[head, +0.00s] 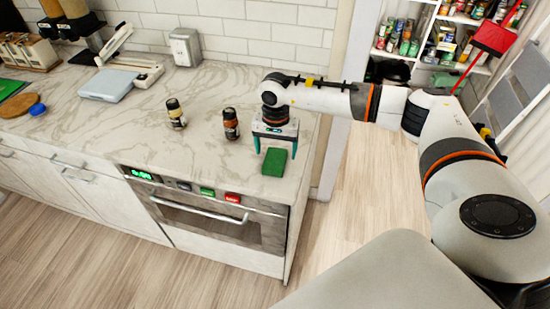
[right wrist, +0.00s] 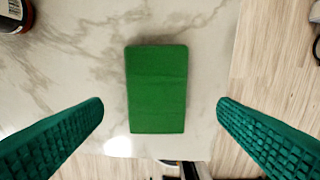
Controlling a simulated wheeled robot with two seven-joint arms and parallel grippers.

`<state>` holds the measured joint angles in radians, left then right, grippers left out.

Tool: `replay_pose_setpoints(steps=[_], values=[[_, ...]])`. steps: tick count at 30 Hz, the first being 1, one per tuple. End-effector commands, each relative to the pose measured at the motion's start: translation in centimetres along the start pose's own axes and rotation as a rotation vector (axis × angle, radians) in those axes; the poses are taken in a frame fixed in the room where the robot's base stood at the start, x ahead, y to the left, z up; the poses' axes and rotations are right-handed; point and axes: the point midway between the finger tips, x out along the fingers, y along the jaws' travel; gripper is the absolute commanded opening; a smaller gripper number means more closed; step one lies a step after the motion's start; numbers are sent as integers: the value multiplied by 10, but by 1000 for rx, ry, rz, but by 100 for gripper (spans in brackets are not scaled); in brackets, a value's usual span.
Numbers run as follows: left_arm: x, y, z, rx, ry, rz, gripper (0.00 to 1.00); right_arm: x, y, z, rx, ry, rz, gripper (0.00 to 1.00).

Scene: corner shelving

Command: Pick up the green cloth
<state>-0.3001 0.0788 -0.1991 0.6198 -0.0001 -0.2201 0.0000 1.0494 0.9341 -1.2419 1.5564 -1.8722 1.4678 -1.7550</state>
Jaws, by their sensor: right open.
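The green cloth (head: 274,161) is a small folded rectangle lying flat on the marble counter near its right end. It also shows in the middle of the right wrist view (right wrist: 157,88). My right gripper (head: 275,150) is just above and behind the cloth in the head view. Its two green ribbed fingers (right wrist: 160,135) are spread wide, one to each side of the cloth, and nothing is between them in contact. My left gripper is not in view.
Two small jars, one with a yellowish label (head: 176,114) and one dark (head: 231,124), stand left of my right gripper on the counter (head: 110,135). An oven (head: 215,215) is below. The counter's right edge is close to the cloth.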

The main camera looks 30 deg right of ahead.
Motion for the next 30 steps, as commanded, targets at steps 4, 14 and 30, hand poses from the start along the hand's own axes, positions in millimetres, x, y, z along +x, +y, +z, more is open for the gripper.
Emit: replay_pose_setpoints(steps=[4, 14, 30], values=[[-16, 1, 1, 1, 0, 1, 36, 21, 3, 4, 1, 3, -3, 82], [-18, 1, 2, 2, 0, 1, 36, 37, 3, 4, -1, 0, 0, 82], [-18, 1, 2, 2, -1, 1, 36, 37, 3, 5, 0, 1, 0, 33]])
